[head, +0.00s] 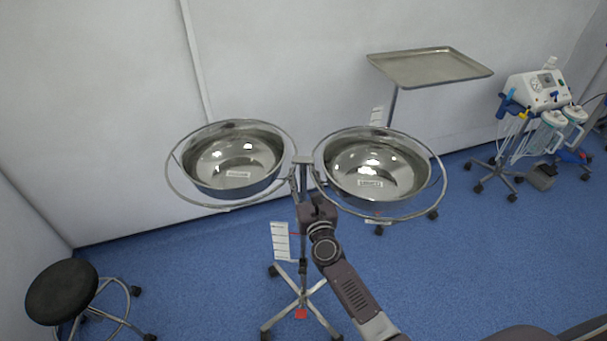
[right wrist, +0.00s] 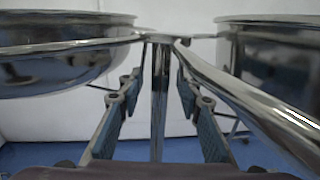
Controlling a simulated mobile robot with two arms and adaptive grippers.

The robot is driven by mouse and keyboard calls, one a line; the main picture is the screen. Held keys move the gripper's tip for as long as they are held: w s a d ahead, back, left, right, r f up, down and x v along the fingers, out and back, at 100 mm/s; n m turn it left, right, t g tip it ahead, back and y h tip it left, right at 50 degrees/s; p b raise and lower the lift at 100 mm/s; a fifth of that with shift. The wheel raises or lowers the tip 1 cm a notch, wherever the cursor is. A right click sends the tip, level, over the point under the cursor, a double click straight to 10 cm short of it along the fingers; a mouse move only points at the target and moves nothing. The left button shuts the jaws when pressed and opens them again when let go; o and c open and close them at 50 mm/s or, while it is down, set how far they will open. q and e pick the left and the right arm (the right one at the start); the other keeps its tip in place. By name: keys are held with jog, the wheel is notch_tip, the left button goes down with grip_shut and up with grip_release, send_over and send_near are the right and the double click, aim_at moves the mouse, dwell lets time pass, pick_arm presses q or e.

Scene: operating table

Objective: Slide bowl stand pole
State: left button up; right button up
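The bowl stand has a thin upright metal pole (head: 303,264) with a ring on each side at its top. A steel bowl sits in the left ring (head: 236,166) and another in the right ring (head: 372,172). My right gripper (head: 310,208) is at the pole just below the rings. In the right wrist view the fingers of my right gripper (right wrist: 158,105) are open on either side of the pole (right wrist: 160,75), with a gap to each side. The bowls hang above and beside the fingers. My left gripper is not in view.
A black stool (head: 62,291) stands at the lower left. A tray stand (head: 428,68) is behind at the right, and a white medical machine (head: 540,90) on a wheeled stand is farther right. A white wall is close behind. Blue floor is free at the right front.

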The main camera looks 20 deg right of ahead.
jog(key=shift+w, duration=0.3)
grip_shut()
dwell(0.3)
